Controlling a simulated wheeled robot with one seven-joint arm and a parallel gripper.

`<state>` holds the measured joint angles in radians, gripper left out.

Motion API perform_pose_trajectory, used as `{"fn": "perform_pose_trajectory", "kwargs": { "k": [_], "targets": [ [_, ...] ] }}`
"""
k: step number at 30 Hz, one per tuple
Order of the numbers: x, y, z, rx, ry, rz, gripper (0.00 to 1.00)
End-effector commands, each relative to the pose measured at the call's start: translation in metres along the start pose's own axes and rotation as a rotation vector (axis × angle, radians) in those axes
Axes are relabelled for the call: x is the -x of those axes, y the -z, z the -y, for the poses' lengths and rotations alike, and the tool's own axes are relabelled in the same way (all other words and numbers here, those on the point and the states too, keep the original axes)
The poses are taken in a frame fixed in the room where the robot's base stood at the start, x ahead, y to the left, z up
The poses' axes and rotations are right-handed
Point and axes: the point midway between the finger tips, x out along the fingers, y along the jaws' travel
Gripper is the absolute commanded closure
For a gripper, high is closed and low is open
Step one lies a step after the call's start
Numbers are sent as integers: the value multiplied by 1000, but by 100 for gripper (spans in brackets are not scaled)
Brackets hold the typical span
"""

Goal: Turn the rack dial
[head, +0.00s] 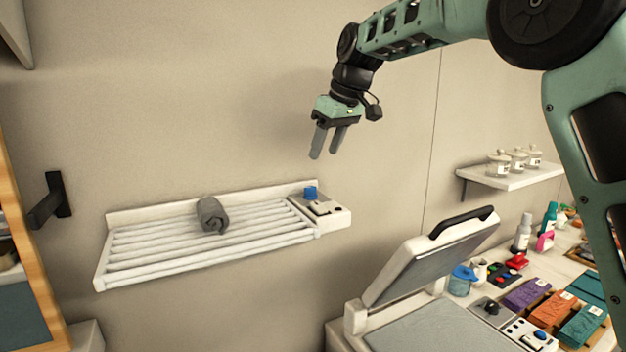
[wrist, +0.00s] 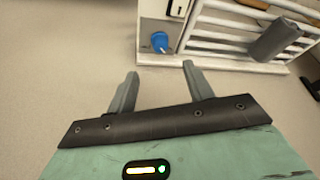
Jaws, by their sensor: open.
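The rack dial (head: 310,193) is a small blue knob on the white control box (head: 335,214) at the right end of the white slatted rack (head: 101,262) on the wall. In the wrist view the blue dial (wrist: 160,42) shows beyond the fingers, near the top and between them in width. My gripper (head: 324,157) is open and empty in the head view, above the dial and apart from it, fingers pointing down. Its two fingers also show in the wrist view (wrist: 160,70). Nothing hides the dial.
A rolled grey towel (head: 212,215) lies on the rack slats. An open press with a black handle (head: 462,222) stands at lower right of the rack. A shelf (head: 510,177) with jars is on the wall at right. The wall around my gripper is clear.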

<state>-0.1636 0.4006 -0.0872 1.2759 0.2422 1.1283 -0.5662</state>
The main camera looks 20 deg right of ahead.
Motion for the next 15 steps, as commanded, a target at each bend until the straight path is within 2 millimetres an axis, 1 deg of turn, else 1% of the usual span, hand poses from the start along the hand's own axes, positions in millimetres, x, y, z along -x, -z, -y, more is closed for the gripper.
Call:
{"fn": "perform_pose_trajectory", "kwargs": {
  "k": [1, 9, 12, 15],
  "targets": [
    [-10, 0, 1, 1, 3, 6, 48],
    [-64, 1, 1, 1, 2, 5, 48],
    [-80, 0, 1, 1, 1, 3, 48],
    [-92, 1, 0, -1, 1, 2, 48]
  ]
}}
